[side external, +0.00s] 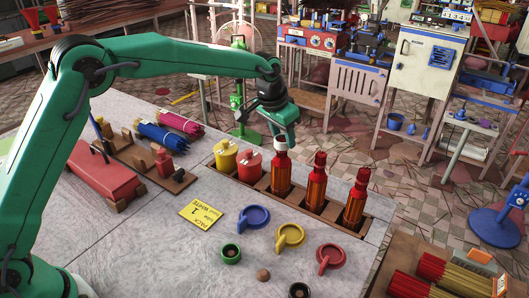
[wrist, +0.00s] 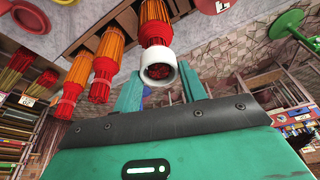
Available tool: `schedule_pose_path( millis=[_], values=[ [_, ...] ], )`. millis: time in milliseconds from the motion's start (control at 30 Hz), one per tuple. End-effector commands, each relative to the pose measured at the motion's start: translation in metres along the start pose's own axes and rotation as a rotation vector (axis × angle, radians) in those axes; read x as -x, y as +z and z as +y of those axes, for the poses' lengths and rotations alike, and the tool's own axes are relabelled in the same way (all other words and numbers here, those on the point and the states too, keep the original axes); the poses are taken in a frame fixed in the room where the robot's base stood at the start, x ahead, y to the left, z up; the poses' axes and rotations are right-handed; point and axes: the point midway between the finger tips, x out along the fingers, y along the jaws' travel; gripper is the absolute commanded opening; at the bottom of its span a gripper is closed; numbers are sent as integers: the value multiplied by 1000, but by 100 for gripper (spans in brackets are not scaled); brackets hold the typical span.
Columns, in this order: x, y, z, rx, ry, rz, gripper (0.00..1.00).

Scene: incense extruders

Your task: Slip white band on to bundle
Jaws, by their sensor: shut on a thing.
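My gripper (side external: 284,124) points down over the rack and is shut on the white band (side external: 281,142). In the wrist view the band (wrist: 159,74) is a white ring between my two fingers (wrist: 162,88). The leftmost orange-red bundle (side external: 281,176) stands upright in the rack directly below the band. In the wrist view this bundle (wrist: 153,22) lines up with the ring, and red tips show inside the ring's opening. The band is at the bundle's top end; how far it surrounds the tips I cannot tell. Two similar bundles (side external: 317,182) (side external: 355,203) stand to the right.
The wooden rack (side external: 257,182) also holds a yellow pot (side external: 226,157) and a red pot (side external: 249,167). A yellow note (side external: 202,213), a blue ring (side external: 254,217), a yellow ring (side external: 290,237) and a red ring (side external: 330,258) lie in front. Pink and blue bundles lie at left.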

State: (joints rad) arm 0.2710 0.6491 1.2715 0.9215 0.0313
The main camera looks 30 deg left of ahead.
Motion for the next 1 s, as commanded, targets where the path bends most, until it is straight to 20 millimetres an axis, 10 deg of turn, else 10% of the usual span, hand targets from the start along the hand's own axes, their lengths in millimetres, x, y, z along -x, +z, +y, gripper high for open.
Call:
schedule_pose_path(
  millis=[467, 633, 1000],
  values=[
    [-1, 0, 0, 0, 0, 1, 29],
    [-1, 0, 0, 0, 0, 1, 67],
    [-1, 0, 0, 0, 0, 1, 67]
  ],
)
